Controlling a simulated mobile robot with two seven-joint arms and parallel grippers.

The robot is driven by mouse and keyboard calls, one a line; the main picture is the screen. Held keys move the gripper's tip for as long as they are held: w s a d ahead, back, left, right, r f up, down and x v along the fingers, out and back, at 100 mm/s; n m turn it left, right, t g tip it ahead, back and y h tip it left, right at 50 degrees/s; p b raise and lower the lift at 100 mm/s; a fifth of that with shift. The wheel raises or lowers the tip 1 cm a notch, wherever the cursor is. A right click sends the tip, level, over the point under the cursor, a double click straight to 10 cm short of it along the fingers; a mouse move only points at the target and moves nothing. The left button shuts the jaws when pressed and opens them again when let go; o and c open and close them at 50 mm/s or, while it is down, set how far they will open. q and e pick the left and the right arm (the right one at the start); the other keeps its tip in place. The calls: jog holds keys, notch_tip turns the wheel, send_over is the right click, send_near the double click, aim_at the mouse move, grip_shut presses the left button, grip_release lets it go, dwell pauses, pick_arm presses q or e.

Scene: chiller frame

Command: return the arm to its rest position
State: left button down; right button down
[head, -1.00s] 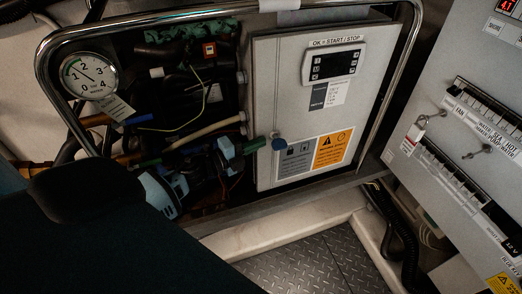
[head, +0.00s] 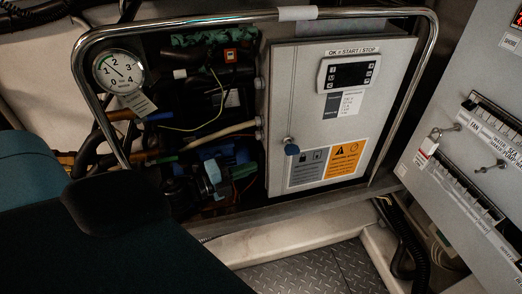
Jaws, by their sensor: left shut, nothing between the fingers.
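My left gripper (head: 248,169) shows small and dim, with dark green fingers and a pale blue body behind them. It is shut and empty, in front of the open pipe bay left of the grey control box (head: 310,100). My left arm (head: 130,235) fills the lower left as a large dark shape and hides most of the wrist. My right gripper is out of view.
A chrome tube frame (head: 250,16) surrounds the bay and box. A pressure gauge (head: 118,72) and hoses sit at the left. The checkered floor plate (head: 310,272) is clear.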

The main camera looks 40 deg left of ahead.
pick_arm(q)
jog(key=shift+v, duration=0.9)
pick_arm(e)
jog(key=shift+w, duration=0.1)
